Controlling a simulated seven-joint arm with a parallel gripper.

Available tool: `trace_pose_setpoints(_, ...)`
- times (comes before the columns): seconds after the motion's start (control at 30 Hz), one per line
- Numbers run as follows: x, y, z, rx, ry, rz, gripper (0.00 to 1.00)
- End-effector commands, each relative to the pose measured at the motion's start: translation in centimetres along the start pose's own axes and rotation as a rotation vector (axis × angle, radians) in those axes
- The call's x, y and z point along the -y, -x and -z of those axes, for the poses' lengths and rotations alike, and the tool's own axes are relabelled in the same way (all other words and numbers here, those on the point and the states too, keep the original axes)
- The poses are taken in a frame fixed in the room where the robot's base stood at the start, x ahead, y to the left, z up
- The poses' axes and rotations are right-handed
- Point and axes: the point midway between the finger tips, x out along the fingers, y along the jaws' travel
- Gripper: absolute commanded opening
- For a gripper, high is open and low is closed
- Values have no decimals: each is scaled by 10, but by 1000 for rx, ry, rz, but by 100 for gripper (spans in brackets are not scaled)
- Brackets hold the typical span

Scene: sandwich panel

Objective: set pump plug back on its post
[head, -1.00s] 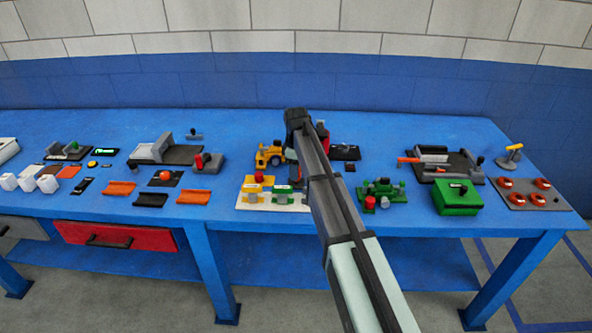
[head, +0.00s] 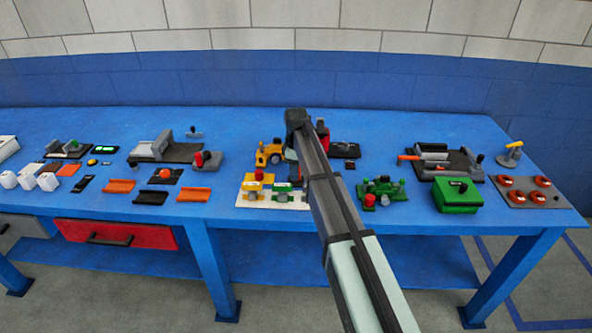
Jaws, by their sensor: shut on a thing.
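My arm reaches from the bottom of the head view to the middle of the table, with its wrist bent down. My gripper (head: 291,168) is low over the table, beside the white board, and mostly hidden behind my own arm. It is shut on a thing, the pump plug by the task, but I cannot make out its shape. A green device (head: 385,188) with a red knob (head: 369,200) stands to the right of my arm. I cannot tell which post is the plug's.
A yellow device (head: 269,154) stands close left of my gripper, and a black plate (head: 346,149) lies right of my arm. A green box (head: 457,195) and a grey panel with red buttons (head: 540,200) are farther right. Orange trays (head: 193,194) lie left. Clear table lies behind.

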Motion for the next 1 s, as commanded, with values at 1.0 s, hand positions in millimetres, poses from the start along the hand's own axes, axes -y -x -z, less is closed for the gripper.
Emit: trace_pose_setpoints(1.0, 0, -7, 0, 0, 0, 0, 0)
